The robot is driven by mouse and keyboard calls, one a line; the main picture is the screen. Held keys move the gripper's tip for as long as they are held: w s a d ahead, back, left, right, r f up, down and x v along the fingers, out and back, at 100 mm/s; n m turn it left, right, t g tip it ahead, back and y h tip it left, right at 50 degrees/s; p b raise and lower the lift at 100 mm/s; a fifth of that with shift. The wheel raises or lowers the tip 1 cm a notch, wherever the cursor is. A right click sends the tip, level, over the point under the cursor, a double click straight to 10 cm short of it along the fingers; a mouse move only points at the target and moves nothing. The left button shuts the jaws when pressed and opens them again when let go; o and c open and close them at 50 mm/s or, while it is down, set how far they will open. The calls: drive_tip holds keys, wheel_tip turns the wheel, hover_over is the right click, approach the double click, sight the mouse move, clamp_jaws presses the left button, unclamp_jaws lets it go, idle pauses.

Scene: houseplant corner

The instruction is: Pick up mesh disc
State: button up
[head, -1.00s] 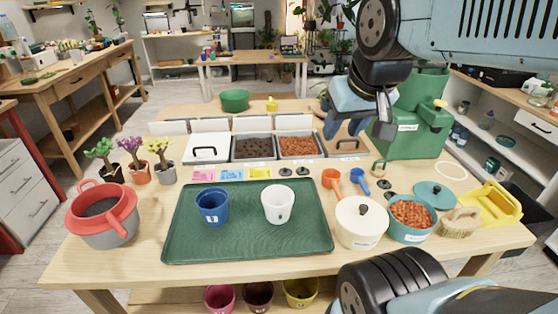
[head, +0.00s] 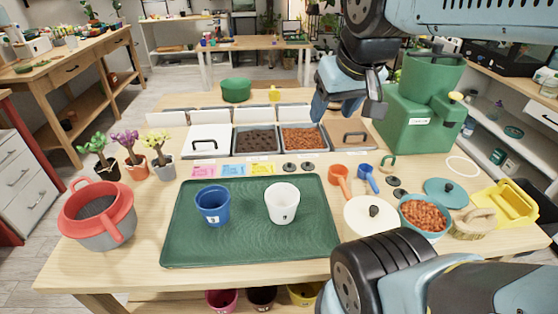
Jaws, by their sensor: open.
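Several small dark discs lie flat on the table. Two are side by side behind the green tray, a left disc (head: 290,167) and a right disc (head: 307,167). Two more, a rear disc (head: 393,181) and a front disc (head: 399,193), lie right of the blue scoop. They are too small to tell which is mesh. My gripper (head: 347,108) is open and empty, fingers down, in the air over the back of the table near the bins. It is apart from all the discs.
The green tray (head: 180,245) holds a blue pot (head: 212,206) and a white pot (head: 282,204). Orange scoop (head: 340,180), blue scoop (head: 368,178), cream pot (head: 368,220) and teal bowl (head: 423,216) crowd the right. My arm hides the front right.

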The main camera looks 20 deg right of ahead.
drive_tip(key=shift+o, duration=1.4)
drive_tip(key=shift+w+d+f+n+g, duration=0.1)
drive_tip(key=shift+w+d+n+g, duration=0.2)
drive_tip(key=shift+w+d+n, duration=0.6)
drive_tip(key=shift+o, duration=0.6)
drive_tip(key=w+n, duration=0.1)
drive_tip(key=w+n+g, duration=0.1)
drive_tip(key=w, duration=0.1)
drive_tip(key=w+f+n, duration=0.1)
drive_tip(key=shift+w+a, duration=0.3)
drive_tip(key=shift+w, duration=0.1)
drive_tip(key=n+g+y, duration=0.4)
drive_tip(key=n+g, duration=0.2)
drive_tip(key=n, duration=1.2)
hover_over(293, 164)
wheel_tip(293, 164, down, 26)
drive_tip(key=shift+f, duration=0.1)
drive_tip(key=shift+w+d+x, duration=0.1)
drive_tip(key=shift+d+x, duration=0.1)
drive_tip(key=shift+x, duration=1.05)
drive_tip(key=shift+w+d+x, duration=0.1)
drive_tip(key=shift+d+x, duration=0.1)
drive_tip(key=shift+x, duration=1)
